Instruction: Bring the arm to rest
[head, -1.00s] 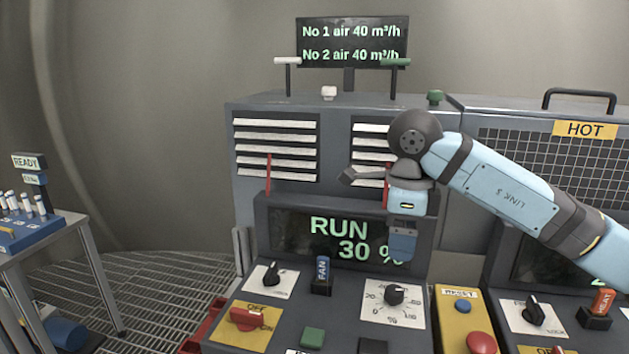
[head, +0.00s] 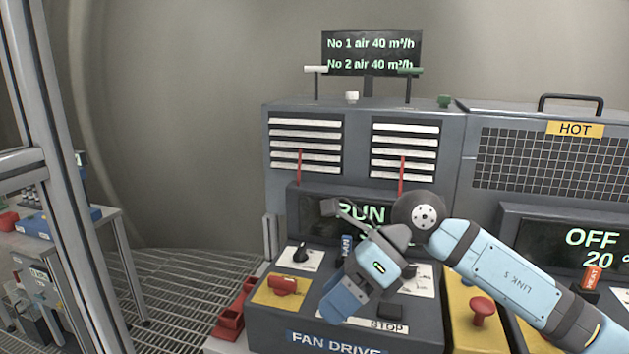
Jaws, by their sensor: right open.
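My right arm (head: 500,275) comes in from the lower right, over the fan drive console. Its right gripper (head: 340,305) hangs tilted down and to the left, over the console's front part. Nothing shows held in it; the gap between its fingers is hard to make out from here. It hides part of the RUN display (head: 325,218), the dial plate and some controls. Whether it touches the panel cannot be told. My left gripper is out of view.
A red mushroom button (head: 482,309) stands below my forearm. A grey post (head: 62,170) rises at left. Open grating floor (head: 190,285) lies between.

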